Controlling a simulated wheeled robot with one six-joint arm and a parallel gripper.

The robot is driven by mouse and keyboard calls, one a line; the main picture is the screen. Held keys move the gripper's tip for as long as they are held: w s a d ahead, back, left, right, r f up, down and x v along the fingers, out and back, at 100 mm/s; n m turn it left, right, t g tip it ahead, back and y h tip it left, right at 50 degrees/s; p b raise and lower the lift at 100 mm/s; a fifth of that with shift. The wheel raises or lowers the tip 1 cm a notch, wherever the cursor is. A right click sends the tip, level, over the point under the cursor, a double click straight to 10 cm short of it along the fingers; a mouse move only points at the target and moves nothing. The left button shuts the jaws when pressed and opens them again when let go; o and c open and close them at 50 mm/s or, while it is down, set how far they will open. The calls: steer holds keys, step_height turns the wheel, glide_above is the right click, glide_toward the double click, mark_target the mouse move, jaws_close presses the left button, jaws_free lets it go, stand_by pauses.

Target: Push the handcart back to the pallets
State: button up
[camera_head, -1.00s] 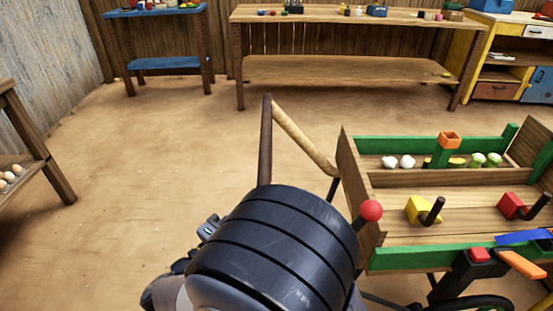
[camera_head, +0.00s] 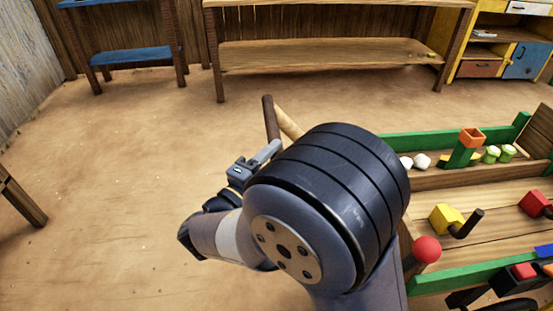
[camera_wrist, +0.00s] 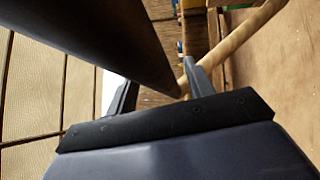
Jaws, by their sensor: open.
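The handcart (camera_head: 480,200) stands at the right in the head view, a wooden bed with green side boards. Its handle has a dark upright bar (camera_head: 270,118) and a pale wooden crossbar (camera_head: 289,124); my arm hides the lower part. My gripper (camera_head: 266,155) is open, close beside the handle. In the wrist view the dark bar (camera_wrist: 100,40) slants down to between the fingers (camera_wrist: 160,74), and the pale crossbar (camera_wrist: 240,38) passes behind the right finger. I cannot tell whether they touch. No pallets are clearly recognisable.
The cart carries a yellow block (camera_head: 441,217), white and green pieces and a red ball (camera_head: 427,249) on a stick. A long wooden table (camera_head: 330,57) and a blue stand (camera_head: 130,55) line the back. The dirt floor (camera_head: 110,170) at left and centre is clear.

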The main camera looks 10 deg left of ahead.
steer(key=shift+w+d, duration=0.25)
steer(key=shift+w, duration=0.2)
jaws_close()
stand_by(0.3)
